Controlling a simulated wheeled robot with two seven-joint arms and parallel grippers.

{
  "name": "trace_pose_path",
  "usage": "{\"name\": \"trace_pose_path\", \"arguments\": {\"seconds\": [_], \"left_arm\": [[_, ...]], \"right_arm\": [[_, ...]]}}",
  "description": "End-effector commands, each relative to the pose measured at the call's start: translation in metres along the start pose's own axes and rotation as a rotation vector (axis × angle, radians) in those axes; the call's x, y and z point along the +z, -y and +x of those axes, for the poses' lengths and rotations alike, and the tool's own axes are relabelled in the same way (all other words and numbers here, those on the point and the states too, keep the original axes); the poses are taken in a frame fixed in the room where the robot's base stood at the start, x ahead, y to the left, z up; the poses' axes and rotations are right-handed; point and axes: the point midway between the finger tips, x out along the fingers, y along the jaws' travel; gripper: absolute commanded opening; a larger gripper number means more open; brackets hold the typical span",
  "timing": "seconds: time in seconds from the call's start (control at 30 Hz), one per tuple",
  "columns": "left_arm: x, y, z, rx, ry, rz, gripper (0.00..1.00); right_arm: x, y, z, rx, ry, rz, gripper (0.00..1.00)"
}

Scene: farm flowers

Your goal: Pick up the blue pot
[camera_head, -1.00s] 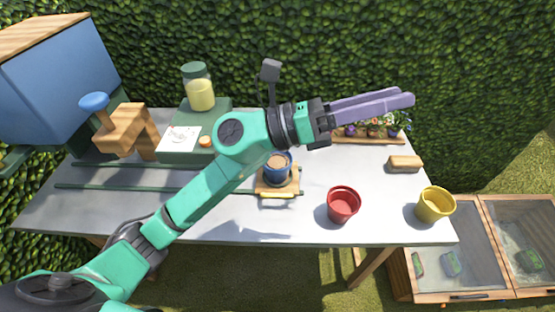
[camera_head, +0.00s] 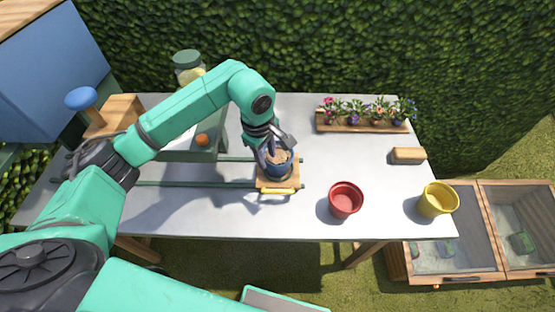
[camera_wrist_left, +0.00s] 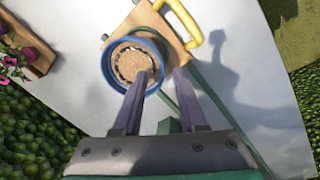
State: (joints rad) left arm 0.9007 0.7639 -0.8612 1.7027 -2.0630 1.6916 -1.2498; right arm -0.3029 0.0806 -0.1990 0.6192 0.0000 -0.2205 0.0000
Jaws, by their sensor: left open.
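The blue pot (camera_head: 279,168), filled with brown soil, stands on a small wooden sliding board (camera_head: 278,186) with a yellow handle. In the left wrist view the pot (camera_wrist_left: 108,70) shows from above with its blue rim. My left gripper (camera_head: 268,150) is at the pot, reaching down from above. In the left wrist view its two purple fingers (camera_wrist_left: 160,85) are apart. One finger overlaps the pot's rim and soil, and the other lies beside the rim. I cannot tell whether they touch the pot. My right gripper is not in view.
A red pot (camera_head: 345,201) and a yellow pot (camera_head: 437,201) stand to the right. A wooden block (camera_head: 408,155) and a flower tray (camera_head: 360,126) lie at the back right. Green rails (camera_head: 200,185) run left from the board. A jar (camera_head: 188,66) stands behind my arm.

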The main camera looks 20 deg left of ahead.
Motion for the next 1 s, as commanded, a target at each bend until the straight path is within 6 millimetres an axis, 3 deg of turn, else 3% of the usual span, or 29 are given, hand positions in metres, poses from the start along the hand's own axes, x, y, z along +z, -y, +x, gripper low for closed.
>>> {"name": "trace_pose_path", "arguments": {"seconds": [0.13,0.23,0.47,0.57,0.6,1.0], "left_arm": [[0.002,0.003,0.022,-0.007,0.003,0.0,0.41],[0.001,0.002,0.042,-0.003,0.003,0.001,0.41],[0.001,0.001,0.049,0.0,0.001,0.001,0.41],[0.001,0.001,0.049,0.0,0.001,0.001,0.07],[0.001,0.001,0.048,0.0,0.001,0.001,0.0],[0.001,0.002,0.048,-0.001,0.001,0.001,0.0]], "right_arm": [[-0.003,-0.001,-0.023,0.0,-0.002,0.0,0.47],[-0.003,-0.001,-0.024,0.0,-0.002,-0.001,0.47],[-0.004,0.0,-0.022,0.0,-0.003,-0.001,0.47],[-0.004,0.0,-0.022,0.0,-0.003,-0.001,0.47],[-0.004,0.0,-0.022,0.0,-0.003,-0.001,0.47],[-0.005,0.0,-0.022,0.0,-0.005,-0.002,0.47]]}}
